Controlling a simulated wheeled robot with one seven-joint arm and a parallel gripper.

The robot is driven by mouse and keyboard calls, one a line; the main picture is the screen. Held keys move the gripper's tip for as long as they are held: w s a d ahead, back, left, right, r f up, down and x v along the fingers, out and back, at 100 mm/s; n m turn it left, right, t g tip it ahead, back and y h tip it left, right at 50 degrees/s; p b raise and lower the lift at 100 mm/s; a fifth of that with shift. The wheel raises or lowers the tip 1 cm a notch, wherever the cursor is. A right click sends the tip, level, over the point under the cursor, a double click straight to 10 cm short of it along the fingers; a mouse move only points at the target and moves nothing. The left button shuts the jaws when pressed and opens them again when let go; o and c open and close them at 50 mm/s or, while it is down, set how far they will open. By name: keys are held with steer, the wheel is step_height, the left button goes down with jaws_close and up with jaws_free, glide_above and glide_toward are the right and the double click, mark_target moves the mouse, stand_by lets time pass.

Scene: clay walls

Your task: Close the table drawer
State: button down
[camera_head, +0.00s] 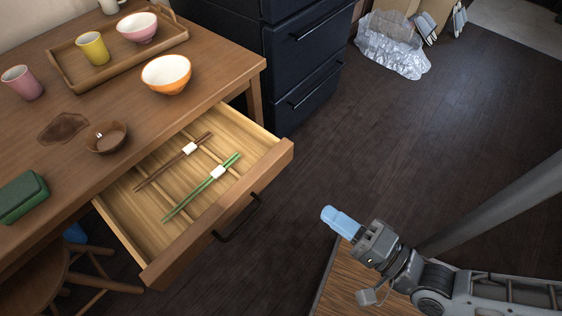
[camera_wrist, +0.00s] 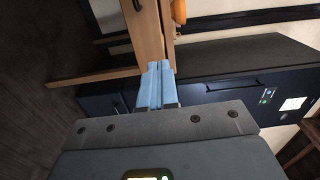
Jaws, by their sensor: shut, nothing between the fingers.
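The table drawer (camera_head: 226,219) is pulled well out from under the brown wooden table (camera_head: 90,125). It has a dark bar handle (camera_head: 238,219) on its front. A brown pair and a green pair of chopsticks lie inside it, each with a white band. My gripper (camera_head: 330,213) has light blue fingers and is shut and empty. In the head view it is to the right of the drawer front, apart from it. In the wrist view the blue fingers (camera_wrist: 156,84) point toward a wooden edge, with part of the drawer front (camera_wrist: 146,35) and a dark handle end beyond.
On the table are an orange bowl (camera_head: 166,73), a small brown bowl (camera_head: 107,138), a green case (camera_head: 21,197), a pink cup (camera_head: 22,83) and a tray (camera_head: 67,78). A dark cabinet (camera_head: 300,60) stands behind. A stool (camera_head: 60,270) is at lower left. Open floor lies right.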

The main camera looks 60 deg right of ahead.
mark_target(268, 169)
steer(key=x, duration=1.4)
steer(key=shift+d, duration=0.1)
steer(key=shift+w, duration=0.1)
